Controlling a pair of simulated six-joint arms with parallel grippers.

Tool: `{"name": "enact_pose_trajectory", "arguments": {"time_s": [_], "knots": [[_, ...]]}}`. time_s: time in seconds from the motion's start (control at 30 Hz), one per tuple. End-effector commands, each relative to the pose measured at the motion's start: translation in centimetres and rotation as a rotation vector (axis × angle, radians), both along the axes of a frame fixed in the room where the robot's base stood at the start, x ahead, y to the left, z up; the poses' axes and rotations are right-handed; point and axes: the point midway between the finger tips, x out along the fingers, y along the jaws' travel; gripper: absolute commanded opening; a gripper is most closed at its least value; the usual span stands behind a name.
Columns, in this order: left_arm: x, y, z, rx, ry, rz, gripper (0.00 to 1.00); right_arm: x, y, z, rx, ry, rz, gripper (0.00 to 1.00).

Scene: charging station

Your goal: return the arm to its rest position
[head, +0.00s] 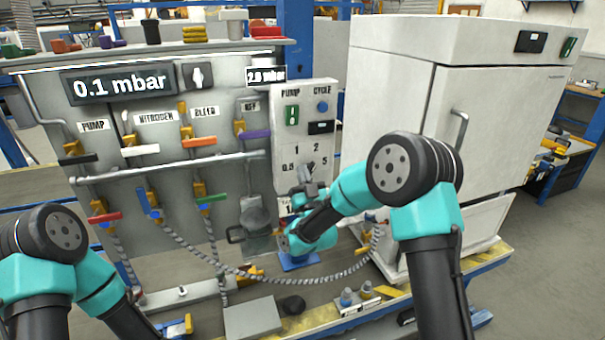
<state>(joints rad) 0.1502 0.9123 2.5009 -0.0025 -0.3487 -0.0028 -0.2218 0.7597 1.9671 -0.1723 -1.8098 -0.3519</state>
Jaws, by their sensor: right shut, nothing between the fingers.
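My right arm (408,170) comes in from the lower right and bends down to the left, its forearm reaching in front of the panel. My right gripper (306,172) is small and dark in this view. It is shut and empty, close in front of the control panel's selector markings; I cannot tell whether it touches the panel. My left arm (55,235) is at the lower left, and its gripper does not show.
The control panel (322,97) and grey valve board (225,85) stand behind my right gripper. A white cabinet (500,110) stands close behind my right arm. A corrugated hose (320,284) crosses the bench below. A grey block (252,317) lies at the front.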

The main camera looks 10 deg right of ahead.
Motion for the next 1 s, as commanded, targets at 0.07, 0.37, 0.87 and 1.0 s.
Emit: {"name": "enact_pose_trajectory", "arguments": {"time_s": [0.07,0.37,0.87,1.0], "knots": [[0.0,0.0,0.0,0.0,0.0,0.0,0.0,0.0,0.0,0.0,0.0,0.001,0.0,0.0],[0.0,0.0,0.0,0.0,0.0,0.0,0.0,0.5,-1.2,-6.9,-0.036,0.259,0.037,0.0],[0.0,0.0,0.0,0.0,0.0,0.0,0.0,-10.3,-6.0,-33.0,-0.013,1.293,0.155,0.0],[0.0,0.0,0.0,0.0,0.0,0.0,0.0,-16.6,-7.1,-38.3,0.031,1.578,0.181,0.0]]}}
